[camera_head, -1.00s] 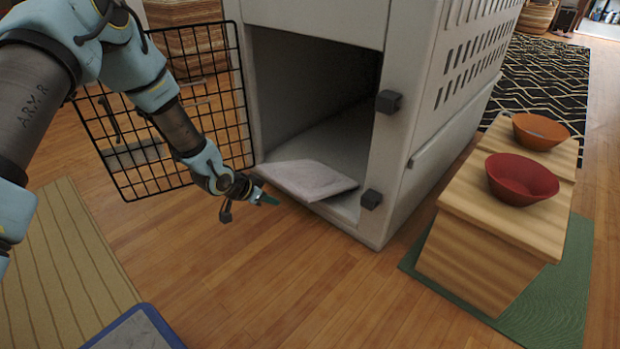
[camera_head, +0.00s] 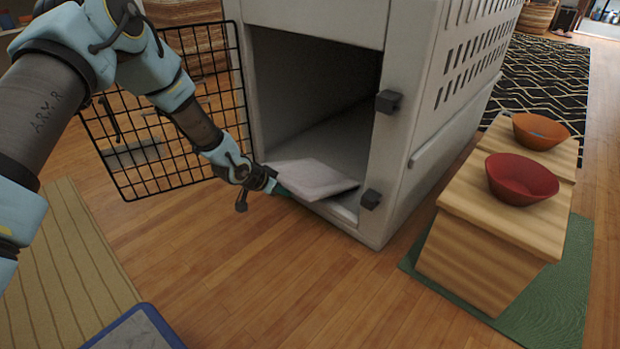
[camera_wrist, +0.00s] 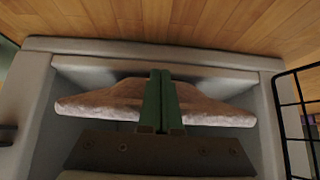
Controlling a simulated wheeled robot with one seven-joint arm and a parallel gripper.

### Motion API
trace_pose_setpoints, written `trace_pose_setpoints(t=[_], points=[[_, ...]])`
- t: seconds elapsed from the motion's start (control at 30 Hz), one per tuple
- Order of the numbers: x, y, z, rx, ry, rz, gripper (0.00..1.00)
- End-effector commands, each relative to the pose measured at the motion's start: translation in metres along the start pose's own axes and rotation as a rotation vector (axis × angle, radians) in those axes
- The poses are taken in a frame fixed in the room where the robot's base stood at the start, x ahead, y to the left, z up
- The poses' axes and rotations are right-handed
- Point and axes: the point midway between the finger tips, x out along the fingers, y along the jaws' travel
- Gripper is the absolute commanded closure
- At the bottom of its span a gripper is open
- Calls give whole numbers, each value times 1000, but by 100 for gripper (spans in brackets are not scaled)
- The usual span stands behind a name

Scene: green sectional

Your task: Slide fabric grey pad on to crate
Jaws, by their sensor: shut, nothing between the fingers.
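The grey fabric pad (camera_head: 312,179) lies at the crate's doorway, over the front sill, with its near edge at the opening. The crate (camera_head: 395,200) is a large light-grey box with its wire door (camera_head: 150,165) swung open to the left. My gripper (camera_head: 281,190) is shut and empty at the pad's near left edge. In the wrist view, my gripper's green fingers (camera_wrist: 162,85) are together and cover the middle of the pad (camera_wrist: 100,102). Whether they touch the pad I cannot tell.
A wooden bowl stand (camera_head: 480,245) with a red bowl (camera_head: 521,178) and an orange bowl (camera_head: 541,132) stands right of the crate on a green mat (camera_head: 555,300). A striped mat (camera_head: 70,265) lies at left. The wooden floor before the crate is clear.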

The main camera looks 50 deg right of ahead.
Motion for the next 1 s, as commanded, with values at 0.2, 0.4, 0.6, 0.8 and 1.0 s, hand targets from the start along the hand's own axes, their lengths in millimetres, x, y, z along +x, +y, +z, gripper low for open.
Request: trace_pose_setpoints(t=[0.2, 0.4, 0.6, 0.8, 1.0], points=[[7, 0, -9, 1, 2, 0, 100], [13, 0, -16, 1, 0, 0, 100], [19, 0, -23, 1, 1, 1, 100], [25, 0, -31, 0, 2, 0, 100], [32, 0, -37, 0, 1, 0, 100]])
